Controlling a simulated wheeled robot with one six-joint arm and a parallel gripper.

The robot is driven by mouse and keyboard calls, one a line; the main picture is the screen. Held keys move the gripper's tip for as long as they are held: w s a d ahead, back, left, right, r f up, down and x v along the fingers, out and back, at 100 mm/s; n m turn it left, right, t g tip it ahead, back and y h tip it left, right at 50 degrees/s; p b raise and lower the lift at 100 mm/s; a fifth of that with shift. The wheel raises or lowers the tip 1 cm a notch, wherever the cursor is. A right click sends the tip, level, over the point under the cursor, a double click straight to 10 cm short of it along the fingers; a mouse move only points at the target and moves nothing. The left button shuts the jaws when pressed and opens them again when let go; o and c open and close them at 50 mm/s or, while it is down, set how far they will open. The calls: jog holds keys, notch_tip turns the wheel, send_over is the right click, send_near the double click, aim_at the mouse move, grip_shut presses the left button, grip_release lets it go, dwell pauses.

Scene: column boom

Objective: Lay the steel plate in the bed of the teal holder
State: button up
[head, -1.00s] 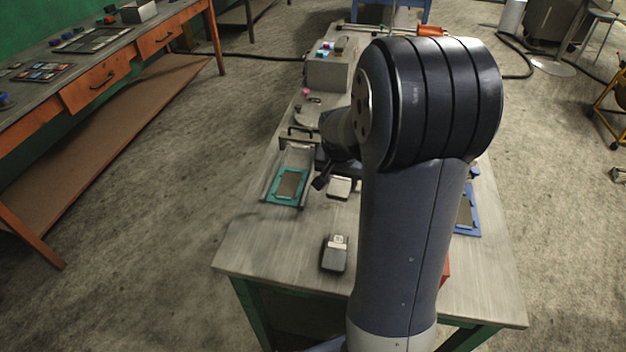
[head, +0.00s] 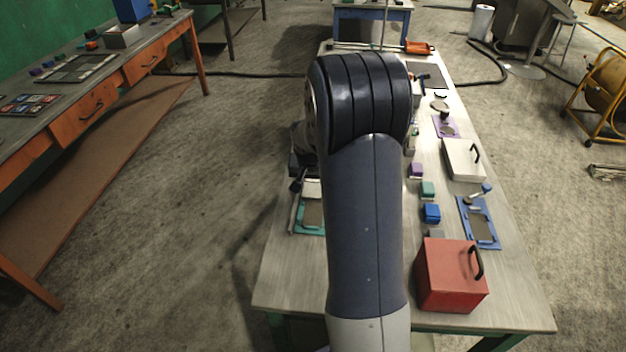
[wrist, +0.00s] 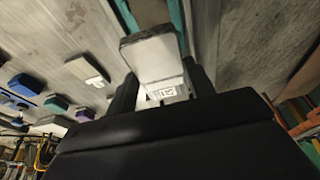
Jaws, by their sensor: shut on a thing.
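The steel plate, a pale slab (wrist: 155,58) with a small label near the jaws, is held between the two black fingers of my gripper (wrist: 163,88) in the wrist view. In the head view the pale plate (head: 312,188) shows just left of my arm, with my gripper (head: 300,180) mostly hidden behind it. The teal holder (head: 301,229) lies on the table, and my arm covers its right side. The plate appears over the far end of its grey bed. In the wrist view, the holder's teal edge (wrist: 178,18) shows beyond the plate. Contact between them cannot be told.
Right of my arm stand a red box with a handle (head: 450,275), a blue block (head: 432,213), a teal block (head: 427,189), a blue holder (head: 490,238) and a white lidded box (head: 464,159). The table's front left corner is bare.

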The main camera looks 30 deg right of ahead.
jog(key=b, duration=0.4)
send_over(313, 213)
jog(key=f, duration=0.8)
jog(key=shift+s+a, duration=0.2)
jog(key=shift+s, duration=0.2)
jog(key=shift+f+b, duration=1.05)
jog(key=shift+b, duration=0.1)
jog(key=shift+f+b, duration=0.2)
jog(key=shift+b, duration=0.35)
jog(key=o, duration=1.7)
jog(key=shift+s+f, duration=0.1)
jog(key=shift+s, duration=0.05)
jog(key=shift+o, duration=0.2)
jog(key=shift+r+p, duration=0.5)
jog(key=shift+r, duration=0.25)
jog(key=shift+o, duration=1.3)
jog(key=shift+r, duration=0.3)
jog(key=shift+r+p, duration=2)
jog(key=shift+r, duration=1.05)
